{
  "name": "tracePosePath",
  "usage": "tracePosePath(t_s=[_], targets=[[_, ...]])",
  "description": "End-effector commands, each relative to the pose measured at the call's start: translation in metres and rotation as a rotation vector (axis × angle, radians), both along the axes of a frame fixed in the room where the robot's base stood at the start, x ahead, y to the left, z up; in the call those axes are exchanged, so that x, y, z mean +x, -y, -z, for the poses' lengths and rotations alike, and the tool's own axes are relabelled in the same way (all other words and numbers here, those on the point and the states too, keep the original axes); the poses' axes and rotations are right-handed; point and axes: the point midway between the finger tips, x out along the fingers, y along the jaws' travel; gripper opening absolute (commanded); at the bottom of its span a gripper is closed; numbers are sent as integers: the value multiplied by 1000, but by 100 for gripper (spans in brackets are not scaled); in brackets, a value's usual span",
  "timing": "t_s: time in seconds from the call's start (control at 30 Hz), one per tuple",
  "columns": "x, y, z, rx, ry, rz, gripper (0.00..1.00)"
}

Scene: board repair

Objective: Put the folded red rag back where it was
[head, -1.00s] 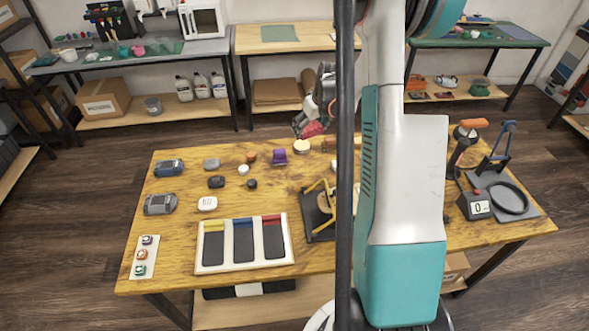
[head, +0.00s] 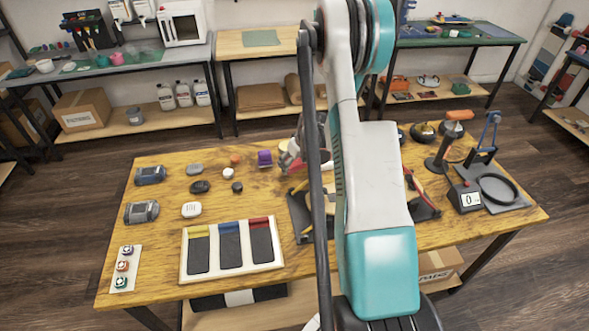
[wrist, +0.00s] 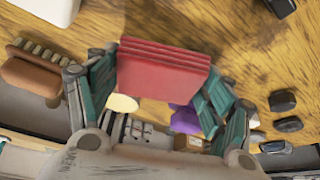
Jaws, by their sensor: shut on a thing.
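The folded red rag (wrist: 163,72) shows in the wrist view as a stack of layers, clamped between the teal-padded fingers of my gripper (wrist: 160,82). It appears to be held above the wooden table (wrist: 215,25). In the head view my gripper (head: 291,160) is over the back middle of the table (head: 160,245), just right of a purple object (head: 264,158). My arm hides part of the gripper there, and the rag is hard to make out in that view. I cannot tell the exact gap between rag and tabletop.
A brush (wrist: 30,72) lies close to one finger in the wrist view. A white tray (head: 187,272) with three colour-topped dark slots is at the front.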

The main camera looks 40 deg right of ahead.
Motion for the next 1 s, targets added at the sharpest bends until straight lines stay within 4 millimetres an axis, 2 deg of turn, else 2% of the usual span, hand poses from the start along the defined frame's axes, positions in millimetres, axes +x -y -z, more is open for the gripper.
tracePosePath(t_s=[0.03, 0.17, 0.57, 0.6, 0.67, 1.0], targets=[[0, 0, 11, 0, 0, 0, 48], [0, 0, 28, 0, 0, 0, 48], [0, 0, 32, 0, 0, 0, 48], [0, 0, 32, 0, 0, 0, 79], [0, 0, 31, 0, 0, 0, 92], [0, 0, 31, 0, 0, 0, 94]])
